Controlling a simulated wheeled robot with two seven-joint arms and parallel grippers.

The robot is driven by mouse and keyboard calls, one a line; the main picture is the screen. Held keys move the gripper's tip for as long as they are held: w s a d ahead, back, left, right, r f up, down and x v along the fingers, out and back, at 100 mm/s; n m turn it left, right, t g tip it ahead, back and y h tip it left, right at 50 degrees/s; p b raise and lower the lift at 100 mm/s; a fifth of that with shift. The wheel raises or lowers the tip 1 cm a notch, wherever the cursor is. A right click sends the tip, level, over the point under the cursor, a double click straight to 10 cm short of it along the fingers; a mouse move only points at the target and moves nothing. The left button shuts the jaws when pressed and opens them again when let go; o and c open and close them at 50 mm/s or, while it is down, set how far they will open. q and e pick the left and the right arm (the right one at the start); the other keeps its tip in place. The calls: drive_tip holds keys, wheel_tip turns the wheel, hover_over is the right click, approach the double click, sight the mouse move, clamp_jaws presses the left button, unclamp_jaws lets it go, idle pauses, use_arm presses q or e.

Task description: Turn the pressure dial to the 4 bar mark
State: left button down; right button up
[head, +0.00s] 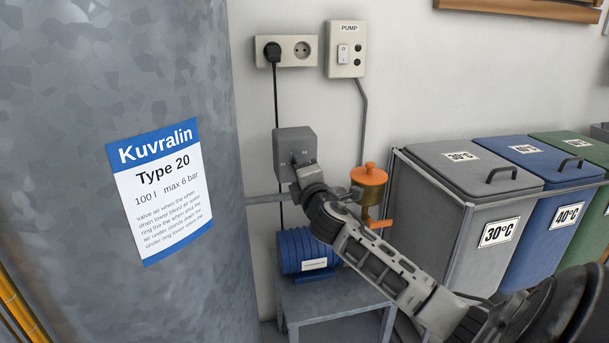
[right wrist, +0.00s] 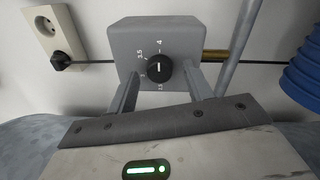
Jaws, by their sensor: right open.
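The pressure dial is a small round black knob (right wrist: 159,73) on the front of a grey box (right wrist: 180,35). Printed numbers surround it in the right wrist view, with 4 at the top and 3.5 at the upper left. I cannot clearly tell where its pointer stands. In the head view the grey box (head: 294,139) is on the wall above the blue pump, and my gripper hides the knob. My right gripper (head: 301,168) is open in front of the box. Its two fingers (right wrist: 164,80) stand either side of the knob, with visible gaps. My left gripper is out of view.
A large grey tank (head: 60,200) stands close on the left. A blue pump (head: 300,250) sits on a grey stand below the box. An orange-and-brass fitting (head: 369,185) is just right of my right arm. Lidded bins (head: 470,200) stand at the right.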

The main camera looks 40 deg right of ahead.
use_arm(q)
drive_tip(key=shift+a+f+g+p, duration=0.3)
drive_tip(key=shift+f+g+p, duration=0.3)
drive_tip(key=shift+p, duration=0.4)
use_arm(e)
drive_tip(key=v, duration=1.6)
